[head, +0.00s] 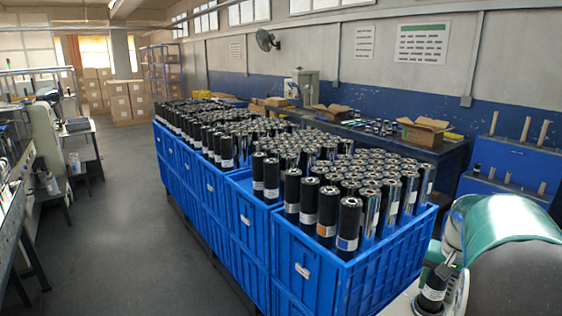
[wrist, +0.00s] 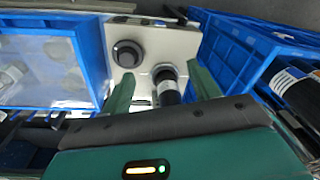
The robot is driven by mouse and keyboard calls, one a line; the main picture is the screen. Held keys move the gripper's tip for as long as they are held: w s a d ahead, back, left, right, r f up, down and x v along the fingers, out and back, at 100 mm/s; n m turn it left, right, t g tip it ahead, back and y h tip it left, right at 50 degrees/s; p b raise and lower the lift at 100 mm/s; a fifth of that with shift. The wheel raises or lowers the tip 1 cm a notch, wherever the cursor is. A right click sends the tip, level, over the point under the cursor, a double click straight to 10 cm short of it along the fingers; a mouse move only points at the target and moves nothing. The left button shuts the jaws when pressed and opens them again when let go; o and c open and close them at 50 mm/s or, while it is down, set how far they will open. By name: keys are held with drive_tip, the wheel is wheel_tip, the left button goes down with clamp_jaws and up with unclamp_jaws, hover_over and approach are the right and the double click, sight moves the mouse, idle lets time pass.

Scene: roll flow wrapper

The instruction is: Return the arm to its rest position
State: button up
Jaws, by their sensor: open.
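My gripper (wrist: 160,86) shows in the wrist view with its two green fingers spread apart. A black roll with a white label (wrist: 168,93) stands between and beyond the fingers, on a pale machine plate (wrist: 143,33). I see a gap on each side of the roll, so the fingers do not appear to grip it. In the head view the black roll (head: 434,287) shows at the lower right, beside a green fingertip. My green and dark arm parts fill the lower right corner there and hide much of the machine.
Blue crates (head: 310,283) full of black rolls run along the middle of the head view, close to my arm. A round dark knob (wrist: 127,54) sits on the plate beside the roll. A workbench with open boxes (head: 425,131) stands along the wall.

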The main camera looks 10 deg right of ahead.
drive_tip(key=s+a+r+n+t, duration=0.1)
drive_tip(key=a+r+n, duration=0.15)
drive_tip(key=a, duration=0.75)
drive_tip(key=s+a+r+n+t, duration=0.1)
drive_tip(key=a+r+n, duration=0.15)
drive_tip(key=a, duration=0.75)
drive_tip(key=s+a+n+t, duration=0.2)
drive_tip(key=s+a+n, duration=0.2)
drive_tip(key=s+a, duration=0.4)
drive_tip(key=a, duration=0.4)
drive_tip(key=shift+a, duration=0.2)
drive_tip(key=shift+s+d, duration=0.1)
drive_tip(key=shift+d, duration=0.05)
